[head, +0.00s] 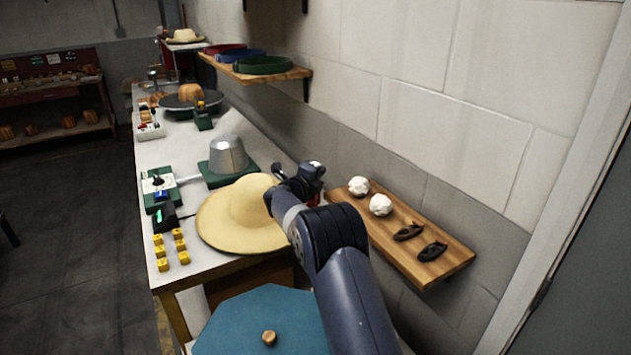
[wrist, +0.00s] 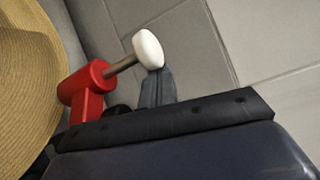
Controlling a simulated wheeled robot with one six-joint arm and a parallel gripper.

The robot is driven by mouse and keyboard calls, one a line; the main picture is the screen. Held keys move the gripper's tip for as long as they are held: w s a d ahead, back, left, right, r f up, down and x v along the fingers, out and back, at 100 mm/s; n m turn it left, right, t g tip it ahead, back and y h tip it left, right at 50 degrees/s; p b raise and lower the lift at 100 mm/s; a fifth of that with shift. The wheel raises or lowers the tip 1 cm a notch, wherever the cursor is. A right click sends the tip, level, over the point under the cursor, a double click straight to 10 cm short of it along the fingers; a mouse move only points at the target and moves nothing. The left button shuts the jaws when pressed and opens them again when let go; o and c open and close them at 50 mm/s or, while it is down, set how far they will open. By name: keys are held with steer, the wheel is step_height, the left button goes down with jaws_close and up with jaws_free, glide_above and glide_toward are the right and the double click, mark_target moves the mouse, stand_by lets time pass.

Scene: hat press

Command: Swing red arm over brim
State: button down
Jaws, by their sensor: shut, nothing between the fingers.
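A straw hat (head: 228,222) lies on the bench with its crown up; the right part of its brim is hidden behind my arm. Its brim (wrist: 28,95) fills the left of the wrist view. The red arm (wrist: 84,90) stands beside the brim, with a steel rod (wrist: 122,65) ending in a white knob (wrist: 148,48). The rod points away from the hat, towards the wall. In the head view, only a bit of red shows behind my gripper (head: 308,174). In the wrist view, my gripper's fingers (wrist: 158,80) are together just at the knob, seemingly touching it, not around it.
A wooden shelf (head: 455,258) with white balls and dark pieces is on the wall to the right. A grey metal cone (head: 228,153) on a green base stands behind the hat. Yellow blocks (head: 163,264) sit at the bench's left front. A blue stool top (head: 240,320) is in front.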

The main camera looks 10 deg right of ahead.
steer(key=a+n+t+y+b, duration=0.1)
steer(key=b, duration=0.1)
steer(key=n+y+b, duration=0.1)
steer(key=y+b, duration=0.1)
steer(key=a+f+n+t+y+b, duration=0.1)
steer(key=b, duration=0.1)
steer(key=shift+w+a+n+t+y, duration=0.3)
steer(key=shift+w, duration=0.05)
steer(key=shift+s+a+r+n+t+y+b, duration=0.15)
steer(key=shift+a+n+y+b, duration=0.25)
steer(key=shift+a+y, duration=0.35)
steer(key=shift+s+a+r+n+t+y+b, duration=0.15)
steer(key=shift+a+n+y+b, duration=0.25)
steer(key=shift+a, duration=0.5)
steer(key=shift+s+a+r+n+t+y+b, duration=0.1)
steer(key=shift+a+r+n+t+y+b, duration=0.2)
steer(key=shift+a+y, duration=0.45)
steer(key=shift+a+f, duration=0.15)
steer(key=shift+a, duration=0.05)
